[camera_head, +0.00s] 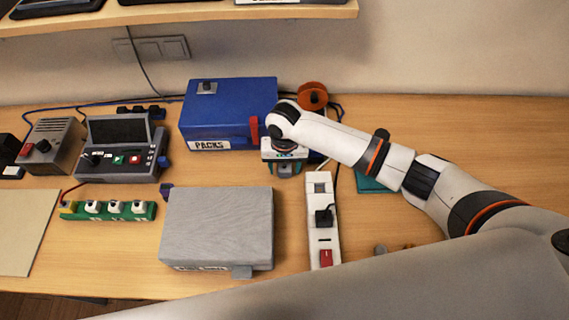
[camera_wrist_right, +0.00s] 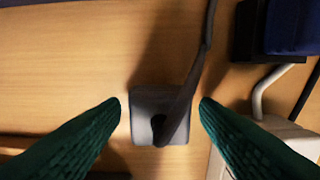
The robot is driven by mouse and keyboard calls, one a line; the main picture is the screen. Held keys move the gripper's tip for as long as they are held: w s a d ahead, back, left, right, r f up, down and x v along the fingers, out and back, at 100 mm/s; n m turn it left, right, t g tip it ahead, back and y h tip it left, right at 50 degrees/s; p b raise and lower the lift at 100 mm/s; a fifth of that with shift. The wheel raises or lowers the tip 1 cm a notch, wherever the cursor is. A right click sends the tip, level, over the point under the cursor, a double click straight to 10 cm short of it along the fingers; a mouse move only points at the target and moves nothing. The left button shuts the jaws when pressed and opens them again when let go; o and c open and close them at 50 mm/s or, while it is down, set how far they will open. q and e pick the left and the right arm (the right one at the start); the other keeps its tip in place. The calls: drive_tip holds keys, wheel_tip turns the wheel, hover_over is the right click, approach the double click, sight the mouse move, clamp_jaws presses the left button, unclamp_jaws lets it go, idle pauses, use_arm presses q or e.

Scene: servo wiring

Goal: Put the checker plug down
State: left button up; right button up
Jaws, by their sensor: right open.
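In the right wrist view, a small grey block-shaped plug (camera_wrist_right: 142,130) with a dark cable (camera_wrist_right: 196,75) running up from it is over the wooden table, between the green fingers of my right gripper (camera_wrist_right: 161,108). Gaps show on both sides of the plug, so the gripper is open around it. I take this to be the checker plug; in the head view I cannot make it out. There my right gripper (camera_head: 286,170) is in front of the blue box, behind the gap between the grey box and the white power strip. My left gripper is not in view.
The blue PACKS box (camera_head: 229,95), grey box (camera_head: 217,225) and white power strip (camera_head: 322,190) crowd the gripper. A checker unit (camera_head: 120,140), grey device (camera_head: 52,143) and green socket row (camera_head: 108,212) stand left. The table at the far right (camera_head: 480,140) is clear.

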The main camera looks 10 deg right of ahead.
sight(284, 167)
drive_tip(key=shift+r, duration=0.45)
wheel_tip(284, 167, up, 11)
drive_tip(key=b, duration=0.1)
drive_tip(key=shift+r+b, duration=0.2)
drive_tip(key=shift+b, duration=0.1)
